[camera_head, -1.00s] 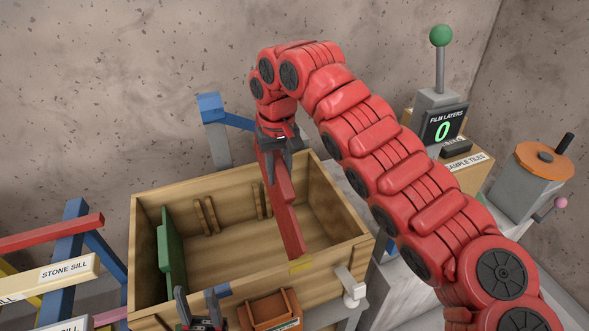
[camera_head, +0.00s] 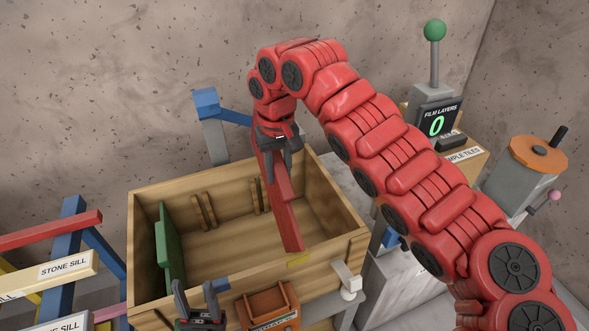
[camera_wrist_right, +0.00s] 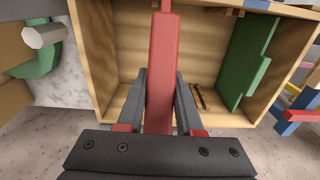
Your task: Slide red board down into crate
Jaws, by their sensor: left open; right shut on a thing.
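The red board (camera_head: 286,219) is held upright on edge over the wooden crate (camera_head: 340,247); its lower part reaches into the crate's right half. My right gripper (camera_head: 276,150) is shut on its top edge. In the right wrist view the red board (camera_wrist_right: 161,75) stands between the fingers of my right gripper (camera_wrist_right: 160,95). Whether the board touches the crate floor cannot be told. A green board (camera_head: 170,250) stands inside the crate at the left wall; it also shows in the right wrist view (camera_wrist_right: 245,60). My left gripper (camera_head: 201,305) is open and empty at the crate's front edge.
Wooden guide strips (camera_head: 204,212) line the crate's back wall. A small brown box (camera_head: 268,305) stands in front. A rack with labelled sills (camera_head: 60,270) is at left; a film-layers counter (camera_head: 437,122) is at right.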

